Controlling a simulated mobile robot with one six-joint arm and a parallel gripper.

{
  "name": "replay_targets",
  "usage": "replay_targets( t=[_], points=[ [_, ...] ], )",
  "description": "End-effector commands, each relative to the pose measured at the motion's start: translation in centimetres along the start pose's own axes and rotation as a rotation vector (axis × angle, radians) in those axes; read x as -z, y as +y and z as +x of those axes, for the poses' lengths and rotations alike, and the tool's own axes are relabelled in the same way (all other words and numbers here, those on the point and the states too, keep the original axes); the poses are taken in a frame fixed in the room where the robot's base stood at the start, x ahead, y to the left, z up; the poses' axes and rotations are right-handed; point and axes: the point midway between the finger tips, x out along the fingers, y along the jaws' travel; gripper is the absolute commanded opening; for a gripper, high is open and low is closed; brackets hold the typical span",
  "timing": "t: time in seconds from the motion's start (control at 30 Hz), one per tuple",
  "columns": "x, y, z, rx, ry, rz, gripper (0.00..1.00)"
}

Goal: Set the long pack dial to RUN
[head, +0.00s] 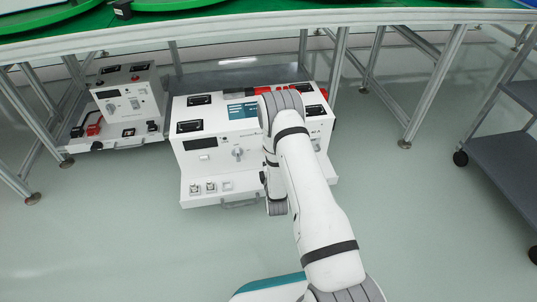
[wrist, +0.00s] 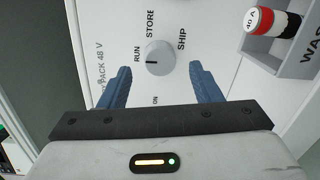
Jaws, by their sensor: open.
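In the wrist view, a round light-grey dial (wrist: 158,57) sits on a white panel, with RUN printed to its left, STORE above and SHIP at its upper right. A dark mark on the dial lies at its left side, toward RUN. The words PACK 48 V are printed further left. My gripper (wrist: 160,68) is open, with one blue finger on either side of the dial; I see no contact. In the head view, my arm covers part of the white cabinet (head: 215,165) and hides the gripper's fingers. A knob (head: 238,153) shows on the cabinet's front.
A fuse marked 40 A (wrist: 258,20) sits in a recess at the wrist view's upper right. A smaller grey unit (head: 127,98) stands left of the cabinet. Table legs (head: 434,88) and a dark shelf cart (head: 505,160) stand right. The floor in front is clear.

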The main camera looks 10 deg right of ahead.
Motion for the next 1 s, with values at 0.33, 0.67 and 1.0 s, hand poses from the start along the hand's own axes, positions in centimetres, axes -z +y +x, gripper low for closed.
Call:
replay_targets(
  t=[0.33, 0.67, 1.0],
  points=[
    [0.0, 0.1, -4.8, 0.003, 0.001, 0.000, 0.58],
    [0.1, 0.0, -5.0, 0.000, 0.001, 0.000, 0.58],
    [-0.2, 1.7, -4.5, 0.014, 0.003, 0.028, 0.58]
  ],
)
